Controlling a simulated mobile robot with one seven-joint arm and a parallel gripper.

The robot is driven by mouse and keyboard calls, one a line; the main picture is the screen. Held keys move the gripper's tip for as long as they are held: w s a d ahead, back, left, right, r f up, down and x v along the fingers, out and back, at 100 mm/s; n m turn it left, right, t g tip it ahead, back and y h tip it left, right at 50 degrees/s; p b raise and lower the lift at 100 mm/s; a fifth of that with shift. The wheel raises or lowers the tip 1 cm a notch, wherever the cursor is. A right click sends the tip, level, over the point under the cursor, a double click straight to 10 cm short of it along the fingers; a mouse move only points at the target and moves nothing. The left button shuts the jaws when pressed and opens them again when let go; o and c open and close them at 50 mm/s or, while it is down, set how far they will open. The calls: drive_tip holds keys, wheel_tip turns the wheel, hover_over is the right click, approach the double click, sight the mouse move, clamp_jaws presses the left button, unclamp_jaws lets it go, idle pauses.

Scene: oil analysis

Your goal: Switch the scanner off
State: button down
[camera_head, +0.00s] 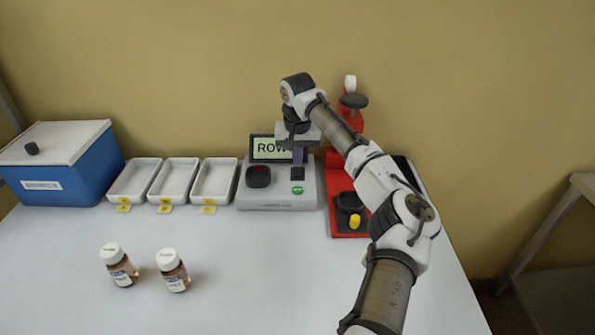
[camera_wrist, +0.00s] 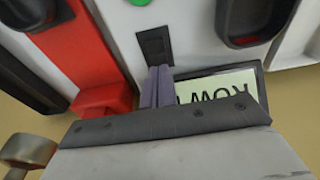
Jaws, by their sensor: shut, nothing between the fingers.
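The scanner (camera_head: 278,200) is a light grey desktop device at the back of the table. The wrist view shows the switch (camera_wrist: 154,44) and the screen upside down (camera_wrist: 222,88). My gripper (camera_head: 298,160) points down at the switch, shut and empty. In the wrist view its fingertips (camera_wrist: 158,72) are at the switch's edge; I cannot tell if they touch it.
A red device (camera_head: 334,215) with a yellow knob (camera_head: 355,221) stands close right of the scanner. Several white trays (camera_head: 213,182) and a blue box (camera_head: 75,178) stand left. Two labelled bottles (camera_head: 119,265) (camera_head: 172,270) stand at the front left. The table's front middle is clear.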

sight(298, 169)
drive_tip(key=shift+f, duration=0.8)
drive_tip(key=shift+r, duration=0.1)
wheel_tip(298, 169, up, 7)
drive_tip(key=p, duration=0.6)
idle(0.3)
idle(0.5)
